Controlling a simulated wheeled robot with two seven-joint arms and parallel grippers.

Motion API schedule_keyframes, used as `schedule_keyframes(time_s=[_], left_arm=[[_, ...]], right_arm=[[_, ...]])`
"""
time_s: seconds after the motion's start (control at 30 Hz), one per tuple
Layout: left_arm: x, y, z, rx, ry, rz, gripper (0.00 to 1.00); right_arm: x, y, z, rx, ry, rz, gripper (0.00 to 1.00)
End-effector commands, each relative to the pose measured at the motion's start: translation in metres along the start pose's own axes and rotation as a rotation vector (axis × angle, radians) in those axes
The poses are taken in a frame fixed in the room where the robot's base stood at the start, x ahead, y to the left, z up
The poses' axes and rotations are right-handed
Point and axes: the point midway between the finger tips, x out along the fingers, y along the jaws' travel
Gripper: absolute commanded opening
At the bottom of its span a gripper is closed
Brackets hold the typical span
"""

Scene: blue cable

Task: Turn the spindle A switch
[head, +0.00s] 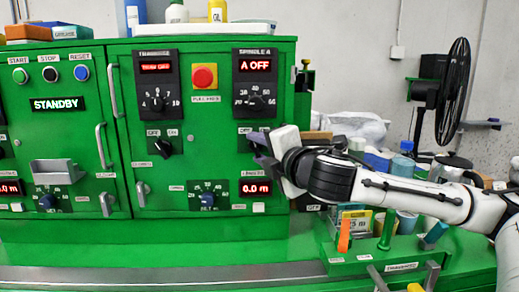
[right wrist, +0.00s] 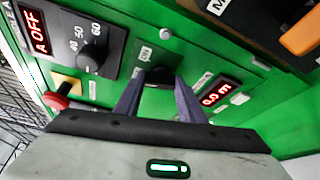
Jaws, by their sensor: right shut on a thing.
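The spindle A switch is a black knob (right wrist: 158,75) on the green cabinet front, below the spindle A dial (head: 256,101). In the head view my right gripper (head: 258,148) covers most of it. In the right wrist view the two purple fingers of my right gripper (right wrist: 158,88) stand on either side of the knob and are shut on it. The spindle A display (head: 254,66) reads "A OFF" in red, and it also shows tilted in the right wrist view (right wrist: 34,32). The knob's exact angle is hard to tell. My left gripper is not in view.
A red stop button (head: 204,77) sticks out left of the spindle A panel. A similar black switch (head: 164,148) sits to the left. A red "0.0 m" display (head: 255,188) is just below my gripper. Bottles and boxes crowd the bench at right, near a black fan (head: 453,92).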

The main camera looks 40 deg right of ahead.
Motion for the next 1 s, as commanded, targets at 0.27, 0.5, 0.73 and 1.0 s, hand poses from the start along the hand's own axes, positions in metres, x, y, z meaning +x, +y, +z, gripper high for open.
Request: schedule_keyframes(time_s=[0.27, 0.5, 0.73, 1.0], left_arm=[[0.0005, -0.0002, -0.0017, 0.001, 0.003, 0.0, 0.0], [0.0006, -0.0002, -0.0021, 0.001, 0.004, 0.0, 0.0], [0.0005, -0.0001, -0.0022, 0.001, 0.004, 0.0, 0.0], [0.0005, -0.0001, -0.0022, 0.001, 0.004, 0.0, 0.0]], right_arm=[[0.0001, 0.0026, 0.0005, -0.167, -0.003, -0.064, 0.14], [0.0003, 0.0022, 0.0009, -0.239, -0.004, -0.097, 0.14], [0.0004, 0.0025, 0.0011, -0.258, -0.005, -0.105, 0.14], [0.0005, 0.0024, 0.0012, -0.258, -0.005, -0.105, 0.14]])
